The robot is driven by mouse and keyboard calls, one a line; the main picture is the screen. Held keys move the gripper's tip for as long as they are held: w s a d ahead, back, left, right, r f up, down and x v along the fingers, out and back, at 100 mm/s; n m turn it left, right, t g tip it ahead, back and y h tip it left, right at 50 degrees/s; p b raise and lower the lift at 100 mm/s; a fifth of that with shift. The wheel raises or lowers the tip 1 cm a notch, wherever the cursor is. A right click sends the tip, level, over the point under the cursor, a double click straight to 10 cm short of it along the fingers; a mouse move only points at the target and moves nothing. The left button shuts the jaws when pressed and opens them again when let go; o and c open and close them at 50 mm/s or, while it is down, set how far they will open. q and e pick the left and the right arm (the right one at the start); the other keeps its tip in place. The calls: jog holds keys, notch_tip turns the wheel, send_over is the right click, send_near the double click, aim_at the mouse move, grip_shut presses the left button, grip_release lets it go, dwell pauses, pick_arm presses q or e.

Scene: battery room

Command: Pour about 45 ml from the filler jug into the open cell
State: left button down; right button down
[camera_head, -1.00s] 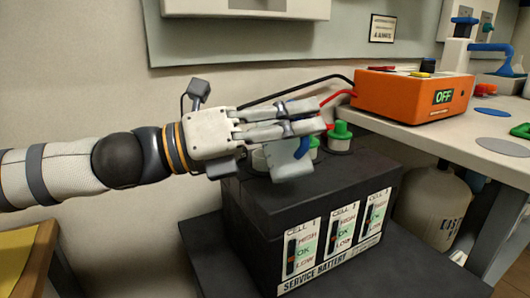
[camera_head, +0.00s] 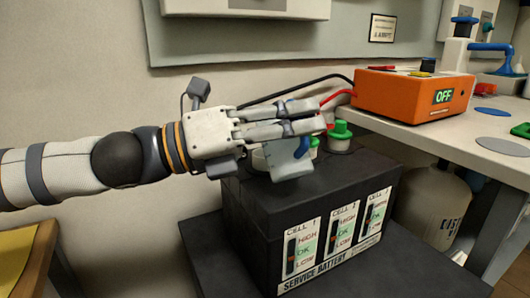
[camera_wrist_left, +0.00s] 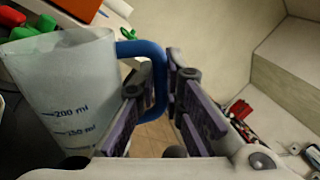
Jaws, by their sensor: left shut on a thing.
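The filler jug is a translucent pale vessel with a blue handle. In the head view the jug (camera_head: 284,160) is partly hidden behind my left gripper (camera_head: 318,116), tilted, above the battery's top. In the left wrist view the jug (camera_wrist_left: 65,85) fills the left side, with 200 ml and 150 ml marks; its liquid level is not clear. My left gripper (camera_wrist_left: 165,105) is shut on the jug's blue handle (camera_wrist_left: 150,52). The service battery (camera_head: 310,200) is black, with several level windows on its front. The open cell's hole is hidden behind the jug and gripper. My right gripper is not in view.
Green caps (camera_head: 340,131) show on the battery's top. An orange charger box (camera_head: 410,95) reading OFF stands on the bench (camera_head: 450,138) at the right, with red and black cables running towards the battery. A yellow-topped table (camera_head: 18,255) is at the lower left.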

pick_arm(q)
jog(key=shift+s+d+r+m+p, duration=0.1)
jog(key=shift+s+d+m+p, duration=0.1)
jog(key=shift+s+m+p, duration=0.4)
jog(key=s+f+m, duration=0.1)
jog(key=m, duration=0.1)
jog(key=s+d+f+m+g, duration=0.1)
jog(key=m, duration=0.2)
jog(key=s+d+f+m+y+b, duration=0.1)
jog(key=f+m, duration=0.1)
jog(key=shift+s+m, duration=0.3)
jog(key=shift+s, duration=0.1)
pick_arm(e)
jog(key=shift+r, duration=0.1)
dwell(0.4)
